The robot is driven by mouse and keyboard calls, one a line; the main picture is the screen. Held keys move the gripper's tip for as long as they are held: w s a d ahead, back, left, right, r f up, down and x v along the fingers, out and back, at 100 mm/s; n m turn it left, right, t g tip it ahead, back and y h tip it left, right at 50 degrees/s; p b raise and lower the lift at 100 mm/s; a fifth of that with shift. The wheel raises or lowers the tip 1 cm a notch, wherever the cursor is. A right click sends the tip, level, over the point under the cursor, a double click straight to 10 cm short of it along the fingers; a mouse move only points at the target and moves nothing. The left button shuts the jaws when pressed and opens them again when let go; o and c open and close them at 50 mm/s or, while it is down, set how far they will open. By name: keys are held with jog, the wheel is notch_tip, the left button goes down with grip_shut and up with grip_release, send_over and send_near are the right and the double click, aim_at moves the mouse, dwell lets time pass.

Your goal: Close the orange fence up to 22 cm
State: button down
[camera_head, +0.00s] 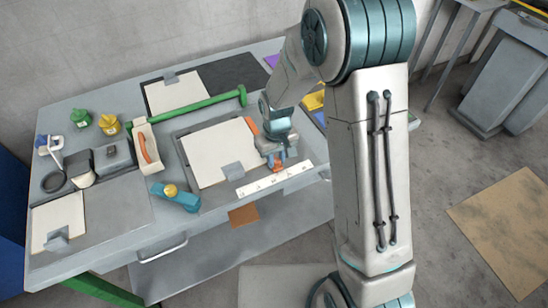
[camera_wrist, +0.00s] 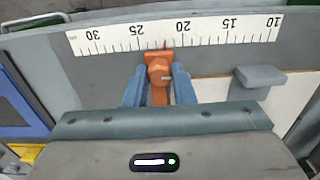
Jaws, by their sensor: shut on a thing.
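The orange fence (camera_head: 252,126) lies across the grey tray on the bench, beside a white board (camera_head: 212,150); my arm hides part of it. Its near end with an orange knob shows in the wrist view (camera_wrist: 159,70). My gripper (camera_head: 277,160) is shut on that knob, a blue-grey finger on each side in the wrist view (camera_wrist: 158,88). The white ruler (camera_wrist: 210,33) runs along the bench's front edge, also in the head view (camera_head: 275,179). The fence's thin red pointer (camera_wrist: 165,44) meets the ruler between 20 and 25, at about 22.
A grey clamp (camera_wrist: 260,78) sits on the board, to the right of my gripper in the wrist view. A green bar (camera_head: 197,104) lies behind the tray.

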jog(key=shift+w, duration=0.1)
jog(key=c, duration=1.2)
grip_release()
notch_tip(320, 180, up, 14)
jog(key=b, duration=0.1)
jog(key=s+d+r+m+t, duration=0.1)
jog(key=s+d+r+m, duration=0.1)
jog(key=s+d, duration=0.4)
jog(key=s+d+r+m+t, duration=0.2)
jog(key=s+d, duration=0.4)
jog(key=s, duration=0.6)
jog(key=shift+d+r+m, duration=0.25)
jog(key=shift+r+m, duration=0.25)
jog(key=shift+r, duration=0.4)
